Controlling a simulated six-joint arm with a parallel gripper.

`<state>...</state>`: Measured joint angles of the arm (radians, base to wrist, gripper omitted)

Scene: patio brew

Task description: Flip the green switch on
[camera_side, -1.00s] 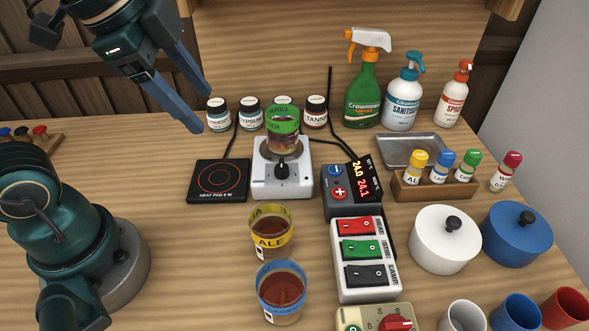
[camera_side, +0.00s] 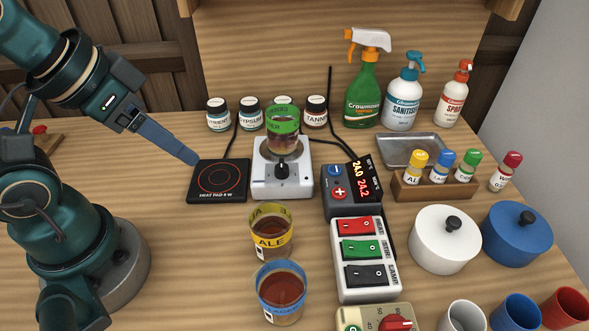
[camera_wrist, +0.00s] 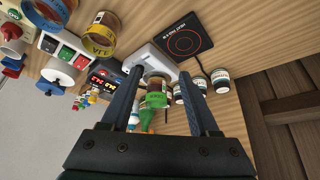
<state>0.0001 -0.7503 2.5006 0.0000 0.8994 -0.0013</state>
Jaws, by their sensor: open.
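The green switch (camera_side: 362,250) is the middle rocker on a white switch box (camera_side: 340,282), between a red rocker (camera_side: 358,226) above and a black rocker (camera_side: 366,275) below. The box also shows in the wrist view (camera_wrist: 48,68), with the green switch (camera_wrist: 66,53) small and far off. I cannot tell from its tilt whether it is on. My gripper (camera_side: 194,158) is well to the left of the box, above the table near the heat pad. In the wrist view its two fingers (camera_wrist: 157,85) are spread apart with nothing held between them.
A heat pad (camera_side: 219,181) and a white stirrer (camera_side: 283,182) carrying a green-banded beaker (camera_side: 283,139) stand right of my gripper. Yellow-banded (camera_side: 271,240) and blue-banded (camera_side: 281,300) beakers stand just left of the switch box. A temperature controller (camera_side: 352,200) sits behind it, a white pot (camera_side: 444,252) right.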

